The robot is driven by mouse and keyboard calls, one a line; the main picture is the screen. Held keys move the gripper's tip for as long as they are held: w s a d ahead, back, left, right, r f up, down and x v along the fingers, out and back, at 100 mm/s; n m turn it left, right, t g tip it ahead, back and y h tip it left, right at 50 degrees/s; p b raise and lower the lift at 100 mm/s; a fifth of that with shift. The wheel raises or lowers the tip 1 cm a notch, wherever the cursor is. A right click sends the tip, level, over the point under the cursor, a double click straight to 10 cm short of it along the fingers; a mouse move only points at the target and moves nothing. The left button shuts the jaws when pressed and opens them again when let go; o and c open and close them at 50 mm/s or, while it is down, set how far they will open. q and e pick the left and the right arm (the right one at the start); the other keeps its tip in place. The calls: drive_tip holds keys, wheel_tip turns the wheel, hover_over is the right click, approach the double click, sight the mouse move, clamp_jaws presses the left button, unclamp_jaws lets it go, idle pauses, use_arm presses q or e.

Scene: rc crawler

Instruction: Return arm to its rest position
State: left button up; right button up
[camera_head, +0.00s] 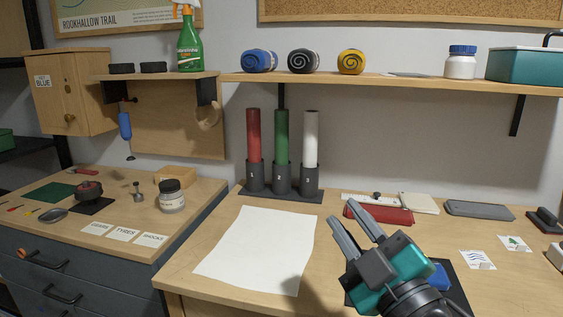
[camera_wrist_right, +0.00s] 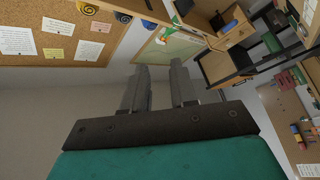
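My right gripper (camera_head: 346,212) is raised over the right-hand table (camera_head: 217,288), at the lower middle of the head view. It is teal and black with two grey fingers. The fingers point up and to the left, toward the rack of tubes, and stand apart with nothing between them. In the right wrist view the same fingers (camera_wrist_right: 158,68) are apart and empty, with wall and boards beyond. My left gripper does not show in either view.
A white sheet (camera_head: 258,246) lies left of the gripper. A red case (camera_head: 380,214) and a dark mat with a blue thing (camera_head: 438,276) are close to it. A rack with red, green and white tubes (camera_head: 311,140) stands behind. A shelf (camera_head: 400,84) runs above.

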drive_tip(key=s+d+f+m+g+h, duration=0.2)
drive_tip(key=d+f+m+g+h, duration=0.2)
drive_tip(key=f, duration=0.5)
drive_tip(key=s+d+f+m+g+h, duration=0.2)
drive_tip(key=d+f+m+g+h, duration=0.15)
drive_tip(key=f, duration=0.55)
drive_tip(key=s+d+f+m+g, duration=0.2)
drive_tip(key=s+f+g, duration=0.35)
drive_tip(key=s, duration=0.35)
drive_tip(key=s+d+f+m+g, duration=0.2)
drive_tip(key=s+f+m+g, duration=0.15)
drive_tip(key=s+f, duration=0.45)
use_arm(q)
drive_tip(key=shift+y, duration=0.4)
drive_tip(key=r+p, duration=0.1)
drive_tip(key=p, duration=0.1)
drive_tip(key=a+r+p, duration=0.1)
drive_tip(key=p, duration=0.1)
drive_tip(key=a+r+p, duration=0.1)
drive_tip(key=p, duration=0.1)
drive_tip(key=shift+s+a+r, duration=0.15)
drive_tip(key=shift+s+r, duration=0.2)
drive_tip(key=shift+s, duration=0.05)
use_arm(e)
drive_tip(key=w+a+f+n+t+y, duration=0.1)
drive_tip(key=w+a+t, duration=0.2)
drive_tip(key=w+t, duration=0.4)
drive_tip(key=shift+w+a+f, duration=0.15)
drive_tip(key=shift+w+f, duration=0.05)
drive_tip(key=shift+f, duration=0.2)
